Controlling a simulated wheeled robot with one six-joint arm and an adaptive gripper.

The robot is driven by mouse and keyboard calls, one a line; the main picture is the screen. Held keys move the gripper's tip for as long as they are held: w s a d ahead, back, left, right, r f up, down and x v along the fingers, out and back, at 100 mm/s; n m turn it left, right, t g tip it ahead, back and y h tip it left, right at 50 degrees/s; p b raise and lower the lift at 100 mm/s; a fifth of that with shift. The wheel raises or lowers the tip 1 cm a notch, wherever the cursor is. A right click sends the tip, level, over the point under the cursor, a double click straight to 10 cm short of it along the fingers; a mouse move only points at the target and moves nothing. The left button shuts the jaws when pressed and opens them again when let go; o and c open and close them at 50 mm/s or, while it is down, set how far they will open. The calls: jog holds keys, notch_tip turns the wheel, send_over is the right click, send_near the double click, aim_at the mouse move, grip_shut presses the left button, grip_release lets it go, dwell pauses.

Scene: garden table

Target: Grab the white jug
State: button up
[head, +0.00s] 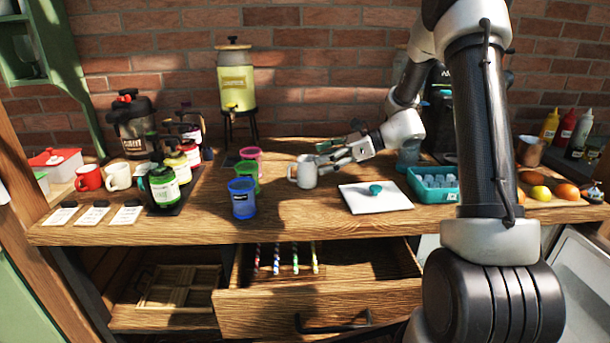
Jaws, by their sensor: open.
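The white jug (305,175) stands upright on the wooden table near its middle, with its handle on the left side. My gripper (324,157) is open and comes in from the right, its fingertips at the jug's upper right side. I cannot tell whether a finger touches the jug or reaches over its rim. The fingers cover part of the jug's right edge.
Green, pink and blue cups (242,198) stand just left of the jug. A white board (352,201) with a teal object lies to the right, beside a teal ice tray (425,190). A drawer (262,306) with striped straws is open below the table front.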

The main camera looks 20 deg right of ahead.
aim_at(308, 164)
jog(key=x, duration=0.5)
jog(key=shift+f, duration=0.25)
jog(key=c, duration=1.3)
